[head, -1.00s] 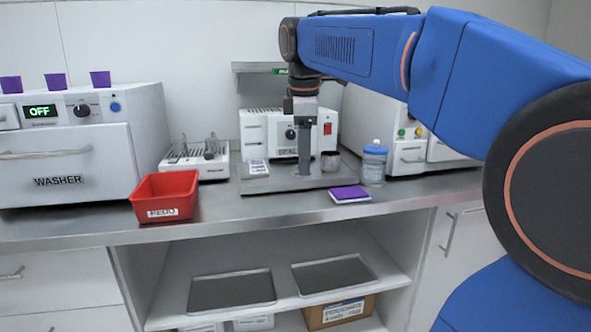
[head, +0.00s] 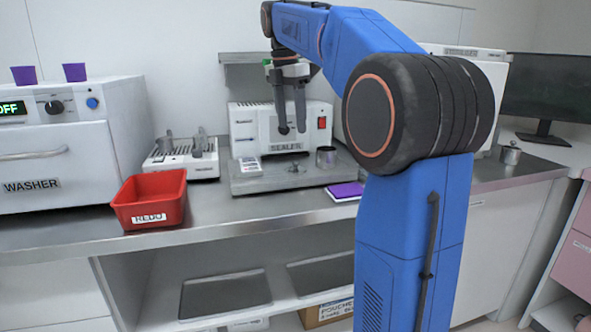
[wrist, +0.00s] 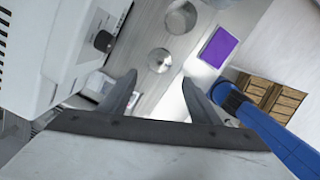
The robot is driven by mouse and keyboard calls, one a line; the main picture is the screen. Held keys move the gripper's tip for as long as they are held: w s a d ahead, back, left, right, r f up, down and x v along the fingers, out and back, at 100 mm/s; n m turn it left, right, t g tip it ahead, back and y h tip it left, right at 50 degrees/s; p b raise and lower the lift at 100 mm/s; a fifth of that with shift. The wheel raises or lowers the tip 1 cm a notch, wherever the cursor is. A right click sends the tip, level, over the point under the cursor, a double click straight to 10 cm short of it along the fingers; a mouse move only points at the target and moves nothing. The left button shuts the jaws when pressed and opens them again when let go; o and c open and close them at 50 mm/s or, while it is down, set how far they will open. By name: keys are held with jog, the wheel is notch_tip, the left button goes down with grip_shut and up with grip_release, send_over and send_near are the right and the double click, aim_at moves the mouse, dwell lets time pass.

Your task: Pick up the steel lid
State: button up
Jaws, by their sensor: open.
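The steel lid (head: 297,168) is a small, flat disc with a knob, lying on the grey tray (head: 252,186) in front of the sealer. It also shows in the wrist view (wrist: 160,61), just beyond and between the fingertips. My gripper (head: 292,129) is open and empty, pointing down above the lid, in front of the sealer. Its two fingers show apart in the wrist view (wrist: 159,80). A steel cup (head: 326,157) stands on the tray to the right of the lid; it appears above the lid in the wrist view (wrist: 181,18).
The white sealer (head: 268,140) stands close behind the lid. A purple pad (head: 345,191) lies right of the tray. A red REDO bin (head: 149,201) and a white rack (head: 180,166) are to the left. A steel canister (head: 510,153) stands far right.

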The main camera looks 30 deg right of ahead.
aim_at(295, 162)
jog(key=f, duration=0.4)
jog(key=d+f, duration=0.1)
jog(key=f, duration=0.7)
jog(key=shift+w+d+f, duration=0.1)
jog(key=shift+d, duration=0.1)
jog(key=c, duration=1.3)
jog(key=shift+c, duration=0.2)
